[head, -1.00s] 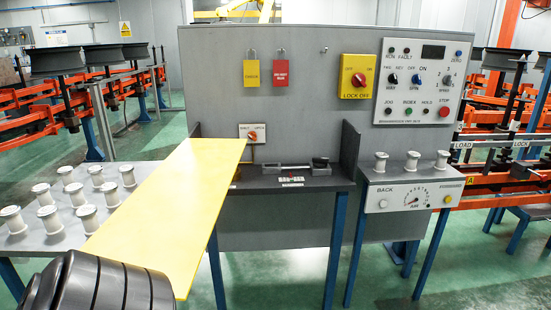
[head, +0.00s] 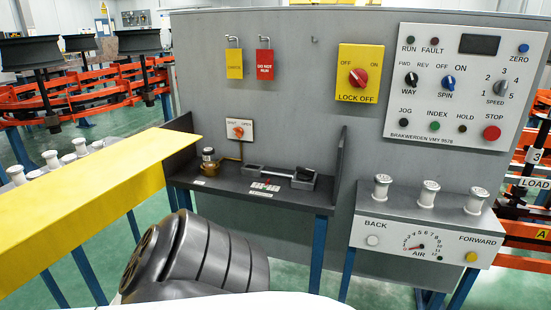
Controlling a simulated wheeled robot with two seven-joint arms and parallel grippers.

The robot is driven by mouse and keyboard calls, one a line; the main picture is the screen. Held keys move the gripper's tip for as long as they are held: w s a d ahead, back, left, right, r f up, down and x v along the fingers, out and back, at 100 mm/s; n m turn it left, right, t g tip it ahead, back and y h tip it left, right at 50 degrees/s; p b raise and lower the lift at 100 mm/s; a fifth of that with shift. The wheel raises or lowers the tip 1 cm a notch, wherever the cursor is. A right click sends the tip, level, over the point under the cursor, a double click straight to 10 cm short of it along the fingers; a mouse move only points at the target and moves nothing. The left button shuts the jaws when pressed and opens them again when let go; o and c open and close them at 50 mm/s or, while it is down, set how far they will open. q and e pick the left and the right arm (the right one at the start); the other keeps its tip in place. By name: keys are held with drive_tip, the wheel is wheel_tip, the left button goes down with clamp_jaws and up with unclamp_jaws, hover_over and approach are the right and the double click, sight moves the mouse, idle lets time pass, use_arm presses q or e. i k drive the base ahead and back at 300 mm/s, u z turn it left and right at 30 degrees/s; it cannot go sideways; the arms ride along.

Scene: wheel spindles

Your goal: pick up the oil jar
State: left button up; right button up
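The oil jar appears to be the small vessel with a dark top and a brass-coloured lower part (head: 208,165). It stands upright at the left end of the dark grey shelf (head: 268,199), next to a thin brass pipe. Neither gripper shows in the head view. A dark grey ribbed part at the bottom, which looks like a link of my own arm, is in front of the shelf and apart from the jar.
A long yellow panel (head: 90,200) slants in from the left and ends near the shelf's left wall. A dark tool (head: 293,176) lies at the shelf's right. A grey box (head: 430,235) with white spools stands further right. A tall grey control board rises behind.

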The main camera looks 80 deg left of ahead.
sight(208, 153)
drive_tip(key=u, duration=3.75)
drive_tip(key=i, duration=0.2)
